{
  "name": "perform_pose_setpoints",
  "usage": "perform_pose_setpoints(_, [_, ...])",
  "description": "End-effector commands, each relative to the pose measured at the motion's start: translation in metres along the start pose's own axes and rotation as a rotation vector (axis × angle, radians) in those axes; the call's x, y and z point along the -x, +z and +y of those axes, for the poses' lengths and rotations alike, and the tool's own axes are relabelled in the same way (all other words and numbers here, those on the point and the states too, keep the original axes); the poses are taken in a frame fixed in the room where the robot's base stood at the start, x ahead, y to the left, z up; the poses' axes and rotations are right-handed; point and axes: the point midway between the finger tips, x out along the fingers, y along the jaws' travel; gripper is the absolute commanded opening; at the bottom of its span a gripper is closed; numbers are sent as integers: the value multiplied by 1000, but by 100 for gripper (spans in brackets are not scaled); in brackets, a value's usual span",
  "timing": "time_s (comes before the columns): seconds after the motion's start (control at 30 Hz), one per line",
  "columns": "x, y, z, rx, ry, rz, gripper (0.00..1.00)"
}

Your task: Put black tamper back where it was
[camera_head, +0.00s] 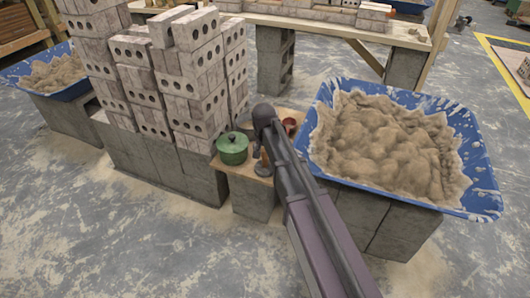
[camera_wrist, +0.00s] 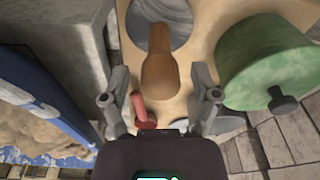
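A tamper-like thing with a brown handle (camera_wrist: 160,62) and a round grey base (camera_wrist: 182,17) stands on a light wooden board (camera_wrist: 205,40). In the head view its brown handle (camera_head: 264,157) shows beside my arm, above a dark base. I cannot make out a separate black tamper. My gripper (camera_wrist: 160,97) is open, its two fingers spread to either side below the handle in the wrist view, with nothing held. Whether it touches the handle is unclear. In the head view my arm hides the gripper.
A green lidded pot (camera_wrist: 270,62) stands beside the handle; it is also in the head view (camera_head: 232,148). A small red thing (camera_wrist: 141,110) shows between the fingers. A blue tub (camera_head: 478,165) of mortar is at right, stacked bricks (camera_head: 190,90) at left.

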Motion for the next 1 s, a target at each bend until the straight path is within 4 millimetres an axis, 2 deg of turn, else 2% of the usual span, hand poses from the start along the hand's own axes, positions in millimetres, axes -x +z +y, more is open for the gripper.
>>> perform_pose_setpoints(0.53, [6, 0, 0, 0, 0, 0, 82])
perform_pose_setpoints(1.0, [41, -1, 0, 0, 0, 0, 82])
